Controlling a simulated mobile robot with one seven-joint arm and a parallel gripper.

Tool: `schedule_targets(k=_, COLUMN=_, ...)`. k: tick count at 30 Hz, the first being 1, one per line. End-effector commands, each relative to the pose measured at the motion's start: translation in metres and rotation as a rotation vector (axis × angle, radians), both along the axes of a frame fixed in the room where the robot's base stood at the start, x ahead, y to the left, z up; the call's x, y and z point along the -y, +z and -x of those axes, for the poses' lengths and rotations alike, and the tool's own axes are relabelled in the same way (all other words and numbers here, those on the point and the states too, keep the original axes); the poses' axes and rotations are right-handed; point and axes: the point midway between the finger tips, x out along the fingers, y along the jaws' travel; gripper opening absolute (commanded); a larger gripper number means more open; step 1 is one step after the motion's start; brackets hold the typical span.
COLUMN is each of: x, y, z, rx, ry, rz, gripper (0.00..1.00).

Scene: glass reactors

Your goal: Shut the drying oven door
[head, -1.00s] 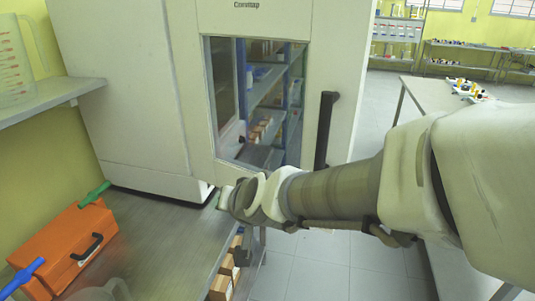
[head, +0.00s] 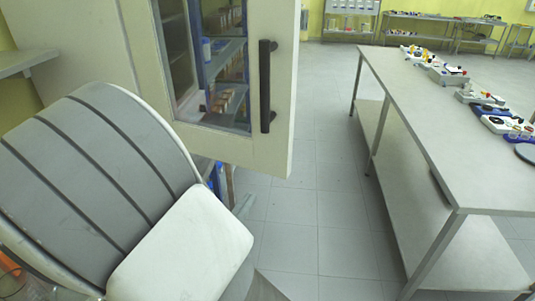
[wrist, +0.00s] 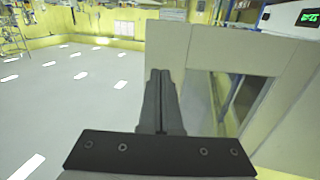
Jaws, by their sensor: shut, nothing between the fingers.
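The drying oven door (head: 281,145) is a pale panel with a glass window and a black vertical handle (head: 265,87). It stands out from the pale oven body (head: 70,35) over the floor in the head view and looks open; the exact angle is unclear. In the wrist view, my gripper (wrist: 160,73) is shut and empty, its dark fingers pointing at a pale panel of the oven door (wrist: 166,48). I cannot tell whether they touch it. The gripper is out of the head view, where my arm fills the lower left.
A long grey bench (head: 410,110) with several small instruments stands at the right. Grey tiled floor (head: 320,190) is clear between it and the door. A shelf (head: 25,60) juts out at the left. A green display (wrist: 310,17) shows upper right in the wrist view.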

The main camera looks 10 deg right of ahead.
Motion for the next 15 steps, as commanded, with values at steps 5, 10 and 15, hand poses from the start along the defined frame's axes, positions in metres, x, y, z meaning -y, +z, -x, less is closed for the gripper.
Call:
schedule_targets(k=5, x=0.006, y=0.003, z=-0.004, rx=0.017, ry=-0.013, rz=0.024, gripper=0.00)
schedule_targets(k=10, x=0.022, y=0.003, z=-0.027, rx=0.017, ry=-0.014, rz=0.023, gripper=0.00)
schedule_targets(k=15, x=0.044, y=0.003, z=-0.058, rx=0.016, ry=-0.014, rz=0.023, gripper=0.00)
